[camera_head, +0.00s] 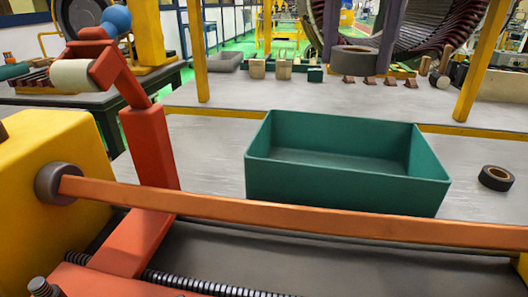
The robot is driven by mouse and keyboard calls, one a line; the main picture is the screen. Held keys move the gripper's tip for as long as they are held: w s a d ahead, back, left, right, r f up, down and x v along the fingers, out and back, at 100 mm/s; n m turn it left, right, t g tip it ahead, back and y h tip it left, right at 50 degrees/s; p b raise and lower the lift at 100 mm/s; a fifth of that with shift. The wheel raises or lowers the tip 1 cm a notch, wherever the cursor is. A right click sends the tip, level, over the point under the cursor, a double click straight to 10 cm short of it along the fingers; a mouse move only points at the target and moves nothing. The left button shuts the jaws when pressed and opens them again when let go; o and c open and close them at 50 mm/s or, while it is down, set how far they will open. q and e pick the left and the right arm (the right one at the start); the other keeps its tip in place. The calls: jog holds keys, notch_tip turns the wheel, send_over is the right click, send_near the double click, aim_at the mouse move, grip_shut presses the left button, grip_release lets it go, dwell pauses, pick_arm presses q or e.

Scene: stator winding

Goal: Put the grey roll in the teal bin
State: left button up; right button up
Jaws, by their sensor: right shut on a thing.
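The grey roll (353,61) is a short, thick grey ring. It is between the two dark purple-grey fingers of my right gripper (357,56), which come down from the top edge. The right gripper is shut on the roll, behind the teal bin in the picture. The teal bin (345,190) is an open rectangular box on the grey table, and the part of its floor that shows is empty. Its lower front is partly hidden by a copper-coloured bar. My left gripper is not in view.
A dark roll with a tan core (497,178) lies right of the bin. The long copper bar (300,218) crosses the foreground. A red-orange arm (150,145) with a cream roller stands at left. Wooden blocks (270,69) and a grey tray (227,61) sit farther back. Yellow posts (481,60) rise nearby.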

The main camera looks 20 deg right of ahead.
jog(key=f+n, duration=0.1)
jog(key=d+f+n+b, duration=0.1)
jog(key=n, duration=0.1)
jog(key=shift+w+d, duration=0.1)
jog(key=shift+w, duration=0.1)
jog(key=shift+f, duration=0.3)
notch_tip(320, 180, down, 15)
jog(key=shift+d+f+b, duration=0.1)
jog(key=shift+b, duration=1.15)
jog(key=shift+f+b, duration=0.4)
jog(key=shift+f, duration=1.8)
jog(key=shift+f, duration=0.2)
jog(key=o, duration=1.3)
jog(key=shift+r, duration=0.1)
